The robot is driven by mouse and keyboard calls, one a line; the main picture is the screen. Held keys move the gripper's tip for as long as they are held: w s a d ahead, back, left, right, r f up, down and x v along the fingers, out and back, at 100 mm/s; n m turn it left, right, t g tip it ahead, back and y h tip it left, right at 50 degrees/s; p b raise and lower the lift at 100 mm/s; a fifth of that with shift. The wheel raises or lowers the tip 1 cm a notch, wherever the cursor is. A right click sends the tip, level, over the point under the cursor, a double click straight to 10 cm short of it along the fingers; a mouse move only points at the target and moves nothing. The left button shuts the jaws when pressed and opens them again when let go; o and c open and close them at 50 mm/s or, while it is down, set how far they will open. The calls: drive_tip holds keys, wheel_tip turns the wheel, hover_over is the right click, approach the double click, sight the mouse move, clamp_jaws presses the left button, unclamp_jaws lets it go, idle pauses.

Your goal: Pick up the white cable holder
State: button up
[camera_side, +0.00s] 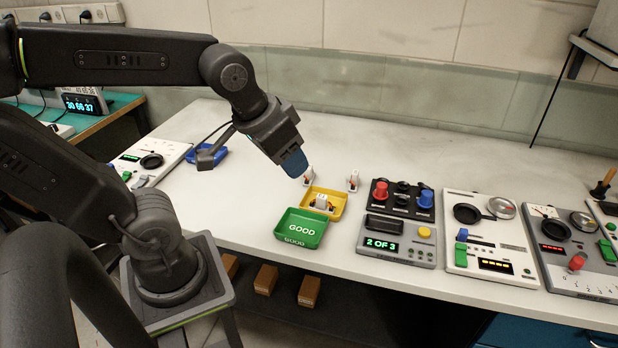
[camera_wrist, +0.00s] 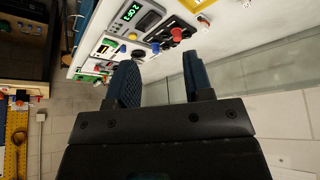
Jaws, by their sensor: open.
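My gripper (camera_side: 294,163) is over the bench, its blue fingers pointing down and right. In the wrist view my gripper (camera_wrist: 160,62) has its two fingers apart with nothing between them. A small white part (camera_side: 308,176) stands just below the fingertips, partly hidden by them. Another white part (camera_side: 322,201) is in the yellow tray (camera_side: 339,207). A third white part (camera_side: 353,180) stands on the bench to the right of that tray. They are too small to tell which is the white cable holder. The green GOOD tray (camera_side: 300,228) is in front.
A dark panel with red and blue knobs (camera_side: 400,198) and a grey "2 OF 3" panel (camera_side: 398,241) stand right of the trays. More instrument panels (camera_side: 490,232) line the bench to the right. A blue tray (camera_side: 207,155) lies at left. The bench behind the panels is clear.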

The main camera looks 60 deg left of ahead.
drive_tip(key=w+a+f+n+g+y, duration=0.1)
drive_tip(key=w+a+f+n+g, duration=0.2)
drive_tip(key=w+a, duration=0.5)
drive_tip(key=n+y, duration=0.1)
drive_tip(key=n, duration=0.5)
approach(309, 170)
drive_tip(key=x, duration=0.5)
drive_tip(key=shift+w+a+f, duration=0.2)
drive_tip(key=shift+w+a, duration=0.1)
drive_tip(key=shift+a, duration=0.1)
drive_tip(key=shift+x, duration=2.85)
drive_tip(key=shift+a+r, duration=0.1)
drive_tip(key=shift+c, duration=0.3)
clamp_jaws()
drive_tip(key=shift+r, duration=0.1)
